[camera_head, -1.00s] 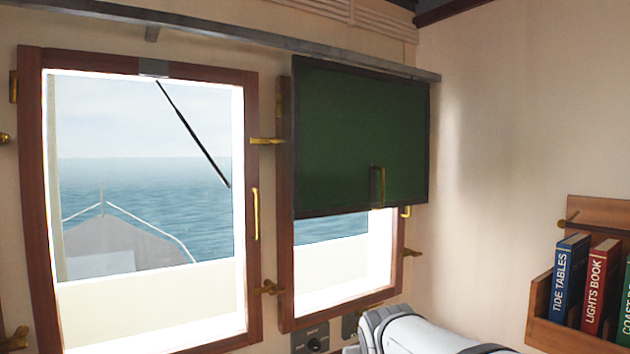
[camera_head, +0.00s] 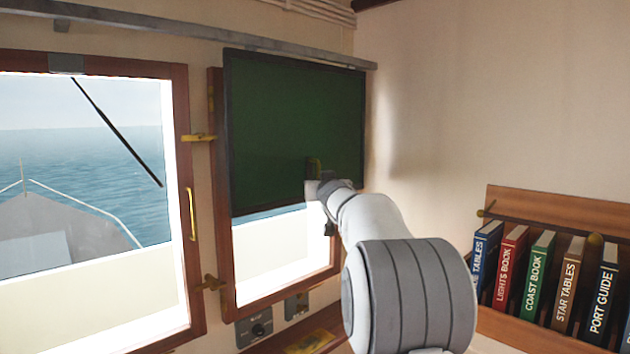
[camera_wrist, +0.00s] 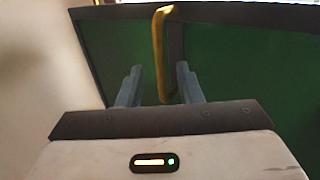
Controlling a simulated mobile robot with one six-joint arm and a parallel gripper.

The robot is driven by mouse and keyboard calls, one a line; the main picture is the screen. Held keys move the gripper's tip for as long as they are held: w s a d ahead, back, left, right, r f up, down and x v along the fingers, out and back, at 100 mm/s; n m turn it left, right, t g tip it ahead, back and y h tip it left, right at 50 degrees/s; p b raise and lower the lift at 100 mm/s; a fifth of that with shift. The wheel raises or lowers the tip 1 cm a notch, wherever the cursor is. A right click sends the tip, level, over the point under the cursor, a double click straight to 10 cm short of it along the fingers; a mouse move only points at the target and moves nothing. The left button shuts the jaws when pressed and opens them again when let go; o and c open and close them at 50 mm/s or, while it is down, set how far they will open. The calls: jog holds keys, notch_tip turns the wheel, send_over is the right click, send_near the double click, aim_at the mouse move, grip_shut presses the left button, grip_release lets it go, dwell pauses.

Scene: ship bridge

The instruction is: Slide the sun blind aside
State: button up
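The sun blind (camera_head: 290,125) is a dark green panel with a black frame. It hangs from a grey rail and covers the upper part of the right window. Its brass handle (camera_head: 314,166) is on the lower right of the panel, partly hidden by my arm in the head view. My gripper (camera_head: 318,188) is at the handle. In the wrist view my gripper (camera_wrist: 158,85) is open, with the brass handle (camera_wrist: 159,55) between or just beyond its two fingers. Whether the fingers touch it cannot be told.
The grey rail (camera_head: 200,36) runs along the wall above both windows. The left window (camera_head: 85,200) is uncovered. A wooden bookshelf (camera_head: 555,208) with several books stands at the right. Brass latches (camera_head: 198,137) stick out between the windows.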

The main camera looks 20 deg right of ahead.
jog(key=shift+x, duration=0.85)
grip_shut()
